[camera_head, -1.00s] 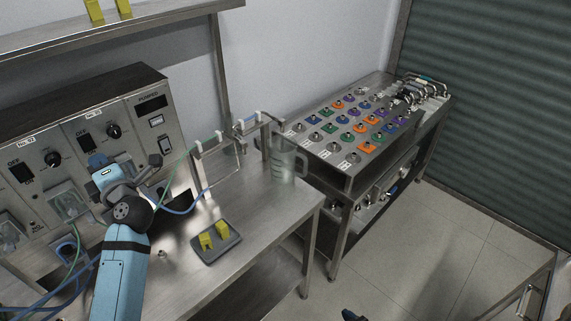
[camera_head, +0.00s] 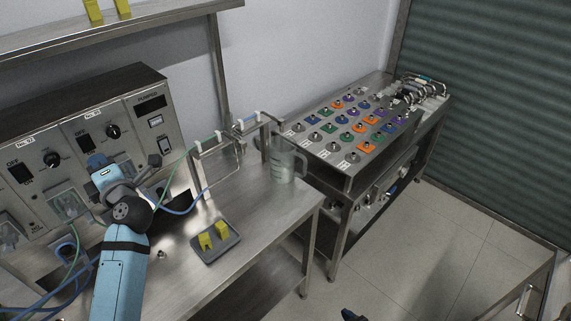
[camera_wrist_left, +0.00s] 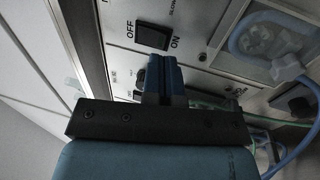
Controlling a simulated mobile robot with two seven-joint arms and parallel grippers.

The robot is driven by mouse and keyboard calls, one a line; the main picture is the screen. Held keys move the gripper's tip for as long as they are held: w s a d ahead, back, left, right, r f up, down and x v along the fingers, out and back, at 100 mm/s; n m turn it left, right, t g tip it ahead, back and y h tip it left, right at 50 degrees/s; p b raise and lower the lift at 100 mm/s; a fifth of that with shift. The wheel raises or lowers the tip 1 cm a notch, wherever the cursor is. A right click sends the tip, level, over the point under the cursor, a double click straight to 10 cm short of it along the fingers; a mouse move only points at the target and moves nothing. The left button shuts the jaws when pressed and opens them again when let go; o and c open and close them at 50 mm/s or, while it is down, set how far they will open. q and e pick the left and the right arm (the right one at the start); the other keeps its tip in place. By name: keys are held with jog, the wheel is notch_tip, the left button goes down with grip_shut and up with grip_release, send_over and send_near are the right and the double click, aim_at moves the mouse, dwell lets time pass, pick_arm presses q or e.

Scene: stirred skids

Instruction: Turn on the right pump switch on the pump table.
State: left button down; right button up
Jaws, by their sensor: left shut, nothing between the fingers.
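The pump table carries a steel pump panel at the left of the head view. The right pump switch (camera_head: 83,141) is a dark rocker under an OFF label, left of a black knob. In the left wrist view this rocker (camera_wrist_left: 153,36) sits between the words OFF and ON. My left gripper (camera_head: 97,160) is shut and empty, with blue fingers just below and in front of the switch. In the wrist view its fingertips (camera_wrist_left: 160,58) overlap the switch's lower edge; I cannot tell whether they touch. A small dark and blue tip (camera_head: 350,315), probably my right gripper, shows at the bottom edge.
The left pump's switch (camera_head: 21,173) is beside it. Tubes run from the pump heads to a metal rack (camera_head: 217,165). A clear jug (camera_head: 285,163) and a grey tray (camera_head: 213,250) with yellow pieces stand on the table. A bench with coloured fittings (camera_head: 347,138) is at the right.

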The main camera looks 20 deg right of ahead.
pick_arm(q)
jog(key=shift+w+r, duration=0.1)
dwell(0.4)
jog(key=shift+p+x, duration=0.35)
jog(key=shift+x, duration=0.75)
jog(key=shift+p, duration=0.4)
jog(key=shift+p, duration=0.35)
dwell(0.5)
